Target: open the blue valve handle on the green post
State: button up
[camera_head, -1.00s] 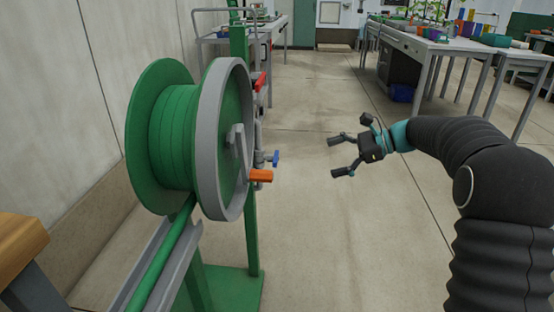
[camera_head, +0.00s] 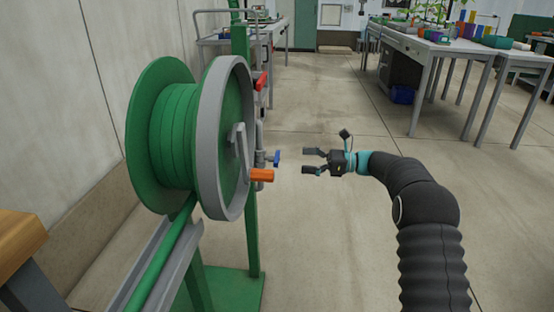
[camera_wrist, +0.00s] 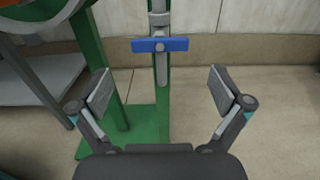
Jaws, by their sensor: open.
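The blue valve handle (camera_head: 277,158) sticks out to the right of a grey pipe on the green post (camera_head: 251,232), just behind an orange handle. In the wrist view the blue handle (camera_wrist: 160,45) is a flat bar lying crosswise over the vertical grey pipe, above and between my fingertips. My gripper (camera_head: 312,161) is open and empty, pointing left at the blue handle with a clear gap between them. In the wrist view both fingers of my gripper (camera_wrist: 161,90) stand wide apart, touching nothing.
A large green hose reel with a grey rim (camera_head: 208,140) stands left of the valve. The orange handle (camera_head: 261,175) is close in front of the blue one, and a red handle (camera_head: 261,80) is above. Open floor lies right of the post.

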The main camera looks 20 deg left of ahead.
aim_at(277, 156)
jog(key=x, duration=0.8)
jog(key=shift+s+a, duration=0.15)
jog(key=shift+a, duration=0.2)
jog(key=c, duration=1)
